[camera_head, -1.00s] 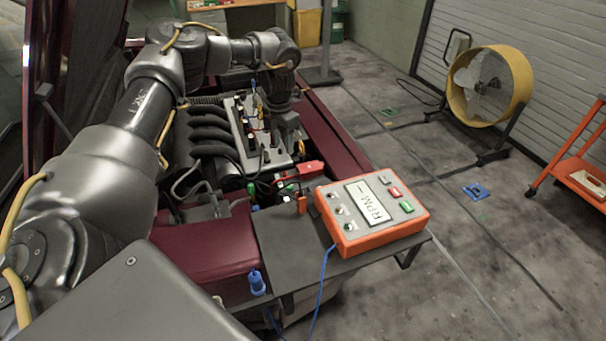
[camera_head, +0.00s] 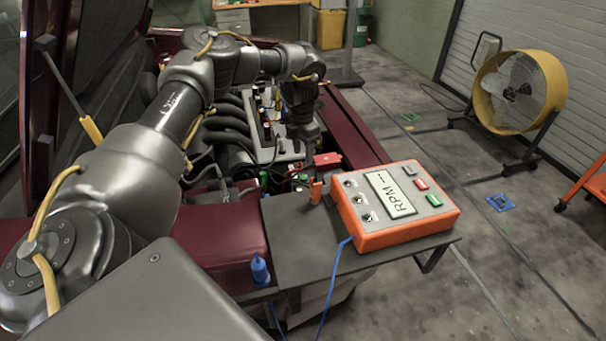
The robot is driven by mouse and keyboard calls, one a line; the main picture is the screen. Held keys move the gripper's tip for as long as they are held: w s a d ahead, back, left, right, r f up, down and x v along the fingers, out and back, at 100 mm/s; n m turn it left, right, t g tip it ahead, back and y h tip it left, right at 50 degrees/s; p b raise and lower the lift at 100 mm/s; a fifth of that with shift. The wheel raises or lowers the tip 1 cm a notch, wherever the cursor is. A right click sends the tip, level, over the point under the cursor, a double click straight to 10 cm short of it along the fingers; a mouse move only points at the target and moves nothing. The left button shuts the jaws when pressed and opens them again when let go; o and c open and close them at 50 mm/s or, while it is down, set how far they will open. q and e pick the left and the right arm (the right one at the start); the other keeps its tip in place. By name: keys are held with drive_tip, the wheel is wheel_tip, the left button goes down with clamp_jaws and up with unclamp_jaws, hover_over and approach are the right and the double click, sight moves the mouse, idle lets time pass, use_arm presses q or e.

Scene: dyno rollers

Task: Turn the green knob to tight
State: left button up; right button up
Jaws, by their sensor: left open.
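My left arm comes in from the left and bends over the open engine bay. My left gripper (camera_head: 311,160) points down at the front right of the engine (camera_head: 228,125), open, close to a red part (camera_head: 328,159) and small green parts. One green part (camera_head: 303,178) sits just below and left of the fingers. Another green part (camera_head: 263,179) is further left. Which of these is the green knob I cannot tell; they are very small, and the gripper and wrist hide part of the engine. My right gripper is not in view.
An orange RPM box (camera_head: 395,238) with coloured buttons lies on a dark shelf (camera_head: 300,245) at the front. An orange upright piece (camera_head: 316,190) stands close by. A blue-capped bottle (camera_head: 260,269) stands at the shelf's left. A yellow fan (camera_head: 552,85) is on the open floor.

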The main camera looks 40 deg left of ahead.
sight(303, 176)
use_arm(q)
wheel_tip(303, 176, down, 9)
drive_tip(key=shift+d+f, duration=0.1)
drive_tip(key=shift+d, duration=0.05)
idle(0.4)
drive_tip(key=shift+p, duration=0.3)
drive_tip(key=c, duration=1)
